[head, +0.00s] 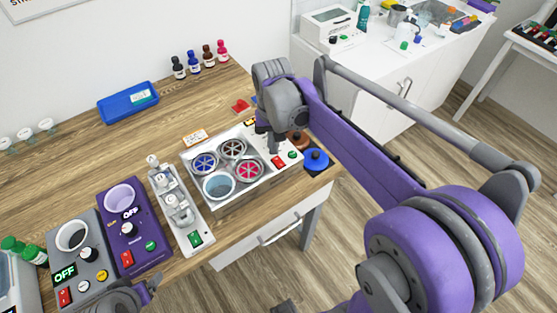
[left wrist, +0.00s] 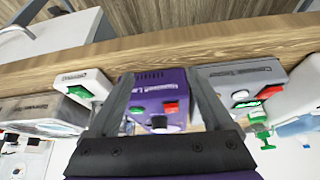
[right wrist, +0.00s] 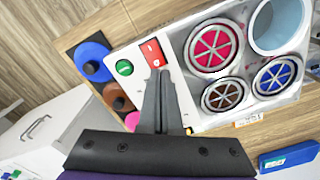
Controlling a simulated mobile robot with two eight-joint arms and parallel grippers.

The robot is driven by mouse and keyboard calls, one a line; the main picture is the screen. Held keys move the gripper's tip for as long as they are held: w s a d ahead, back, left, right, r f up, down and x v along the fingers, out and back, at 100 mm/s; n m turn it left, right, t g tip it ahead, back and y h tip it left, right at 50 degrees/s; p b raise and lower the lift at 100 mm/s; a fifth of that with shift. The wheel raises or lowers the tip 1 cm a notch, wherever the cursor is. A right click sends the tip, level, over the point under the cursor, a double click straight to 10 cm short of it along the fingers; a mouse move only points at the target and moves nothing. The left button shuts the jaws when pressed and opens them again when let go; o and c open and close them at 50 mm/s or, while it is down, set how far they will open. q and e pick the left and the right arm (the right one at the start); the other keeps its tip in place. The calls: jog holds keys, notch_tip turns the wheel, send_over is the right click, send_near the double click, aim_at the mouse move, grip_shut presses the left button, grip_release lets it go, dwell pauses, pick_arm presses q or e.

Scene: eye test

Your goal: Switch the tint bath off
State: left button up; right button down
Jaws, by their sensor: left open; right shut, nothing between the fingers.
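The tint bath (head: 225,200) is a white box with several round wells on the wooden bench, holding blue, dark, pink and pale blue contents. Its red switch (head: 278,161) and a green button (head: 292,154) sit at its right end. In the right wrist view the red switch (right wrist: 152,52) and green button (right wrist: 124,68) show clearly. My right gripper (head: 273,148) is shut and empty over that end. Its tips (right wrist: 160,72) overlap the edge of the red switch; I cannot tell if they touch. My left gripper (left wrist: 157,77) is open, in front of a purple device (left wrist: 160,92).
The purple device (head: 135,222) and a grey device (head: 90,262) both display OFF. A white unit with a green switch (head: 195,239) stands between the purple device and the bath. A blue knobbed lid (head: 316,160) lies right of the bath. A blue tray (head: 115,109) and small bottles (head: 194,62) stand behind.

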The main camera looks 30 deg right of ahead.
aim_at(274, 158)
pick_arm(q)
jog(key=shift+s+f+b, duration=0.2)
jog(key=shift+f+b, duration=0.2)
jog(key=shift+f, duration=0.15)
pick_arm(e)
jog(key=shift+f, duration=0.75)
jog(key=shift+r, duration=0.1)
pick_arm(q)
jog(key=r+p, duration=0.1)
jog(key=w+r+p, duration=0.1)
jog(key=r, duration=0.1)
jog(key=w+r+p, duration=0.1)
jog(key=r, duration=0.1)
jog(key=shift+w+r+p, duration=0.1)
jog(key=shift+w+p, duration=0.05)
jog(key=shift+p, duration=0.2)
pick_arm(e)
notch_tip(274, 158, up, 7)
jog(key=shift+w+f, duration=0.1)
